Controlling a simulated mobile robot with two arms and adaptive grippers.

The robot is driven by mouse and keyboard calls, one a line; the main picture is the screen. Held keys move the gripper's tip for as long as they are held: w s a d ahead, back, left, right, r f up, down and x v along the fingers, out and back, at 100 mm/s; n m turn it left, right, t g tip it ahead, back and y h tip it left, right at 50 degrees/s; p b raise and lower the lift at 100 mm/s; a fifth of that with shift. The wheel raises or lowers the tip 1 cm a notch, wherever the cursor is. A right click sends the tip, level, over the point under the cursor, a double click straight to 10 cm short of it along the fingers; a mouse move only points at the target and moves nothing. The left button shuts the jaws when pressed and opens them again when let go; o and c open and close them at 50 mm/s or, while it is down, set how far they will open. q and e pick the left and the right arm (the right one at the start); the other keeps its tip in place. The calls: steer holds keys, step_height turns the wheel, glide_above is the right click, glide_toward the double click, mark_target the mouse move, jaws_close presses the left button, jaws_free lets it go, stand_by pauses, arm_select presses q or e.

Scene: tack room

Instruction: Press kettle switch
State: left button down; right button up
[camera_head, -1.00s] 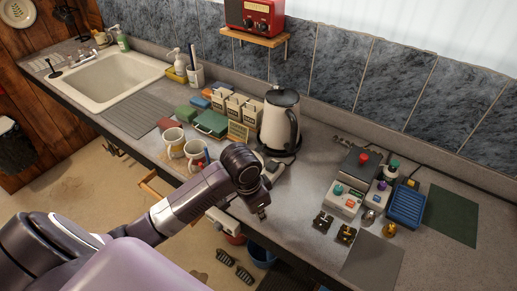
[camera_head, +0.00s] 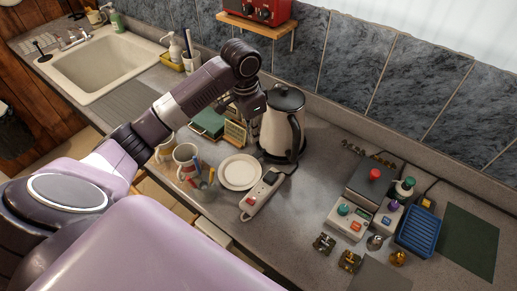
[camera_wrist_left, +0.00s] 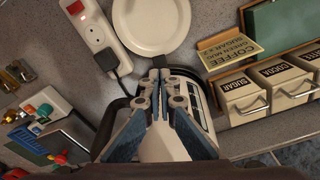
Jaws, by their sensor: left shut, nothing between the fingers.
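The kettle (camera_head: 280,130) is cream and silver with a black lid and black handle, and stands upright on the counter. My left gripper (camera_head: 250,112) is shut and empty, just left of the kettle near its upper body. In the left wrist view its closed fingertips (camera_wrist_left: 160,76) overlap the kettle's pale side (camera_wrist_left: 205,112), and the black handle (camera_wrist_left: 104,128) shows to their left. I cannot tell whether they touch. The kettle's switch cannot be made out. My right gripper is out of view.
A white power strip (camera_head: 260,196) with a black plug and a white plate (camera_head: 240,172) lie in front of the kettle. Mugs (camera_head: 186,156) stand to the left under my arm. Control boxes (camera_head: 350,219) and a blue tray (camera_head: 418,231) are at right. The counter between is clear.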

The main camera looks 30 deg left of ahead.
arm_select(q)
glide_above(255, 156)
step_height(255, 156, down, 4)
steer(key=shift+a+r, duration=0.1)
steer(key=shift+f, duration=1.2)
steer(key=shift+w+f, duration=0.1)
steer(key=shift+f, duration=1.2)
steer(key=shift+r, duration=0.1)
steer(key=shift+s+a+r, duration=0.25)
steer(key=shift+s+a, duration=0.1)
steer(key=shift+s, duration=0.4)
steer(key=shift+s+a+r, duration=0.2)
steer(key=shift+s+a, duration=0.1)
steer(key=shift+s, duration=0.4)
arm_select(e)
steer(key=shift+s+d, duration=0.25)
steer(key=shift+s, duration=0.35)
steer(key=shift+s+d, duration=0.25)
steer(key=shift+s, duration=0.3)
arm_select(q)
steer(key=shift+w, duration=0.1)
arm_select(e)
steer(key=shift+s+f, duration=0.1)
